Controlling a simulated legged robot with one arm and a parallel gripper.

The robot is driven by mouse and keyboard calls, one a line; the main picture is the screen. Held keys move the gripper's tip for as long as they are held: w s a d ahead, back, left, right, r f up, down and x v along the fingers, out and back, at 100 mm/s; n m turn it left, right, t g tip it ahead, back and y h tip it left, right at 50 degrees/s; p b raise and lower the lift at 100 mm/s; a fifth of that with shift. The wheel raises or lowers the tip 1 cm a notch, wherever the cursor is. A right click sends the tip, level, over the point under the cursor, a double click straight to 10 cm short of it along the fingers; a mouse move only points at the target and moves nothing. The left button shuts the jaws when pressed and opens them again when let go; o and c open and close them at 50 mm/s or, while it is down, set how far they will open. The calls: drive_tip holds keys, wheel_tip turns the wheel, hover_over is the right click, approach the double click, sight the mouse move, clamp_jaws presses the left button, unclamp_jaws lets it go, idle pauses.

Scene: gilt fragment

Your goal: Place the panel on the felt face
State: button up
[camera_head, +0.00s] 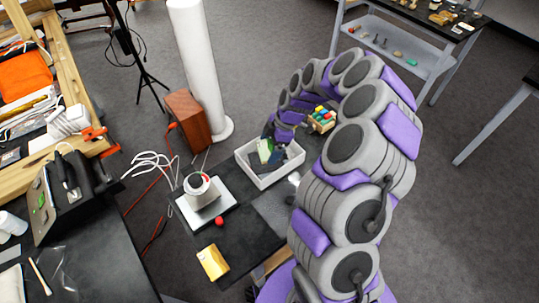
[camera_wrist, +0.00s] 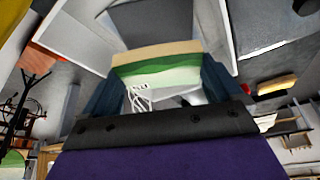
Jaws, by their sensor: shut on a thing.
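My gripper (camera_head: 279,138) is at the white tray (camera_head: 283,176), pointing down into it. In the wrist view my gripper (camera_wrist: 158,72) has its two dark blue fingers closed on the sides of a panel (camera_wrist: 156,64) with cream and green bands and a pale face. The panel also shows in the head view (camera_head: 265,150), pale and green, over or in the tray. A flat dark grey surface (camera_wrist: 152,22) lies beyond the panel between the tray's white walls. I cannot tell whether it is the felt face, nor whether the panel touches it.
The tray stands on a dark table (camera_head: 236,241). Colourful blocks (camera_head: 322,119) sit beyond the tray, beside my arm. A white column (camera_head: 198,65) stands behind.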

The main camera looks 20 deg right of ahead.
sight(271, 149)
drive_tip(key=x, duration=0.2)
drive_tip(key=d+x, duration=0.1)
drive_tip(key=x, duration=0.1)
drive_tip(key=shift+a+f+b, duration=0.1)
drive_tip(key=shift+f+b, duration=0.25)
drive_tip(key=o, duration=0.7)
drive_tip(key=shift+d, duration=0.3)
drive_tip(key=shift+a+r, duration=0.1)
drive_tip(key=shift+a, duration=0.05)
